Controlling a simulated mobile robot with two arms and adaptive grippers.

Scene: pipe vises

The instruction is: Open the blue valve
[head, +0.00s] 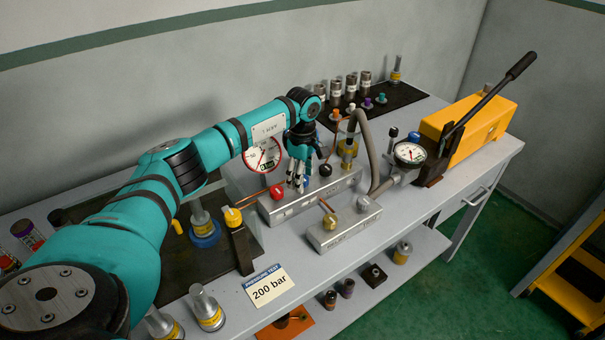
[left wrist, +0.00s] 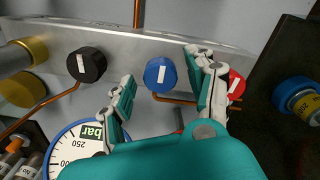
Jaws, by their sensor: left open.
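The blue valve knob (left wrist: 160,74), round with a white mark on its face, sits on the grey metal block in the left wrist view. A sliver of blue shows behind the fingers in the head view (head: 306,179). My left gripper (head: 296,178) is open above the block, fingers pointing down. In the left wrist view its fingers (left wrist: 166,76) lie on either side of the blue knob; I cannot tell if they touch it. The right finger partly covers the red knob (left wrist: 235,86). My right gripper is not in view.
A black knob (left wrist: 87,64) is on the block's other side. The red knob (head: 277,192) is close to my left fingers in the head view. A pressure gauge (head: 262,155) stands behind. A yellow pump (head: 480,120) with a long lever is at the right.

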